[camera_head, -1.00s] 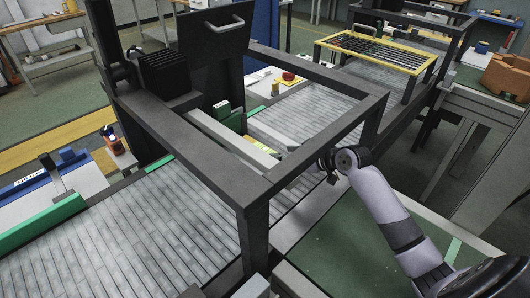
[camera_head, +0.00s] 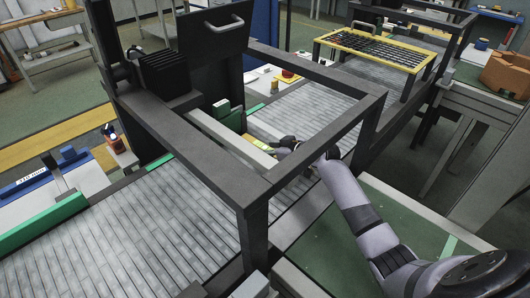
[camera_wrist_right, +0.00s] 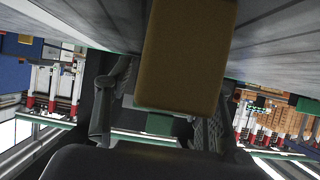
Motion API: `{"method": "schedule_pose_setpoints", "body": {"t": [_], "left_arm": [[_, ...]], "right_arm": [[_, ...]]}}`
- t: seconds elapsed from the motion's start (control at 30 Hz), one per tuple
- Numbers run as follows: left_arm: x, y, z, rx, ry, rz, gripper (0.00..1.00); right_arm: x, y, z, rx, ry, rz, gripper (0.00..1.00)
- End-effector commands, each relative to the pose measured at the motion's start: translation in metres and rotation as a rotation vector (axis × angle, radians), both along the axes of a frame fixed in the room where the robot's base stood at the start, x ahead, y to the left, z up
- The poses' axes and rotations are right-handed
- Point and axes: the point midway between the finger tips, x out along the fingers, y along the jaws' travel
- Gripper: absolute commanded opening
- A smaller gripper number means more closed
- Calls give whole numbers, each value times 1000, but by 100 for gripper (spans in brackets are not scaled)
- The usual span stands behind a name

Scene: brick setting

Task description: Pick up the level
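A yellow-green bar (camera_head: 264,143), which looks like the level, lies by the conveyor inside the dark frame in the head view. My right gripper (camera_head: 287,146) is just to the right of it, partly hidden by the frame's beam. In the right wrist view a dull yellow block (camera_wrist_right: 185,55), likely the same level seen close up, hangs down from the top of the picture. My right gripper (camera_wrist_right: 168,105) has its fingers spread to either side of the block's lower end. I cannot tell whether they touch it. My left gripper is not in view.
A dark metal frame (camera_head: 320,78) stands over the grey slatted conveyor (camera_head: 130,235), close around my right arm. A green-topped table (camera_head: 335,245) lies below the arm. A yellow-edged rack (camera_head: 375,50) and an orange bin (camera_head: 507,75) are at the back right.

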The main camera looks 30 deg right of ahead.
Motion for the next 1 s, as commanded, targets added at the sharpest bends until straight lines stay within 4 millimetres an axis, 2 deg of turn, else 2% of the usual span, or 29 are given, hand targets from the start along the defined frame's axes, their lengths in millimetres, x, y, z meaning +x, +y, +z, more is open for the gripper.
{"method": "schedule_pose_setpoints", "body": {"t": [0.07, 0.7, 1.0], "left_arm": [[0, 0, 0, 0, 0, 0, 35], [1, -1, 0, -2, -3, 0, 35], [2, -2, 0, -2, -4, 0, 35]], "right_arm": [[0, 0, 0, 0, 0, 0, 43], [-1, 0, 0, 1, 1, 0, 1], [0, 0, 1, 1, -2, 0, 0]]}}
